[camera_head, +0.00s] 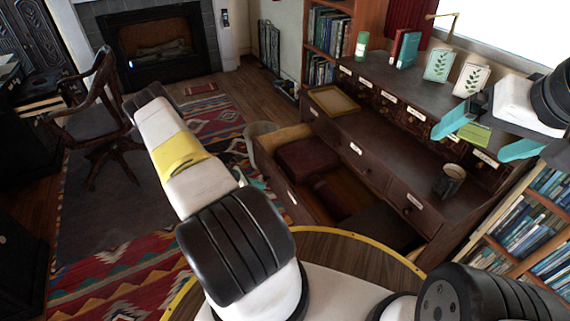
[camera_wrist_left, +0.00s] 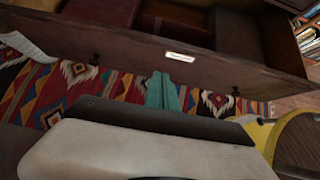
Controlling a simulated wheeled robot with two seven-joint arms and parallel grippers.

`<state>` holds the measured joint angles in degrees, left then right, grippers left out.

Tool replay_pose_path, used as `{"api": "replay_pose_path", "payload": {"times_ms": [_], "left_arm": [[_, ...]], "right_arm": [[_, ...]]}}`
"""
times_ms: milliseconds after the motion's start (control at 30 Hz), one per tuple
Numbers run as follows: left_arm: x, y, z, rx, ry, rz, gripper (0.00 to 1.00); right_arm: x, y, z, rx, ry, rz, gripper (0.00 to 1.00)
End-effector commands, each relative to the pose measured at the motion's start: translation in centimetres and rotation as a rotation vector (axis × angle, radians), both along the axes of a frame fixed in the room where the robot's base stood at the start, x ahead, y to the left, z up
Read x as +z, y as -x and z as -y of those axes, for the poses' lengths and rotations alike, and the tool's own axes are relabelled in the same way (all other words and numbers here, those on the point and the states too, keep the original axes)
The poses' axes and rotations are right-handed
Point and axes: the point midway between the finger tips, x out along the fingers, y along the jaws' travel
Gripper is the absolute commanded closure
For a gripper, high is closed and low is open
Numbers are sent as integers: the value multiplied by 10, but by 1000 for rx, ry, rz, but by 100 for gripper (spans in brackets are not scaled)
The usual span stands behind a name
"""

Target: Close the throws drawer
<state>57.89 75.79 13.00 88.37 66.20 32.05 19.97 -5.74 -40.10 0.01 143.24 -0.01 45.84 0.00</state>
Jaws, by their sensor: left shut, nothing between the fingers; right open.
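The throws drawer (camera_head: 268,170) is pulled out from the lower left of the dark wooden desk (camera_head: 350,127). Dark red folded throws (camera_head: 307,156) lie in it. In the left wrist view the drawer front (camera_wrist_left: 130,48) runs across the picture, with a white label (camera_wrist_left: 180,57) and two dark knobs. My left gripper (camera_wrist_left: 161,78) is shut and empty, its teal fingertips close to the outer face of the drawer front, below the label. I cannot tell whether they touch. My left arm hides these fingers in the head view. My right gripper (camera_head: 488,135) is open and empty above the desk's right side.
A dark mug (camera_head: 449,180), a tray (camera_head: 333,101) and plant-print cards (camera_head: 439,65) stand on the desk. A chair (camera_head: 95,110) stands at left; patterned rug (camera_head: 120,262) covers the floor. Bookshelves flank the desk.

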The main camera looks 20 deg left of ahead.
Motion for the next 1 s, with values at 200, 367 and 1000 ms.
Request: {"api": "replay_pose_path", "payload": {"times_ms": [200, 367, 1000], "left_arm": [[-31, -25, 25, -6, 2, 0, 100], [-54, -44, 41, -6, 1, 0, 100], [-57, -78, 68, -4, 0, 0, 100]], "right_arm": [[0, 0, 0, 0, 0, 0, 2], [0, 0, 0, 0, 0, 0, 2], [0, 0, 0, 0, 0, 0, 2]]}}
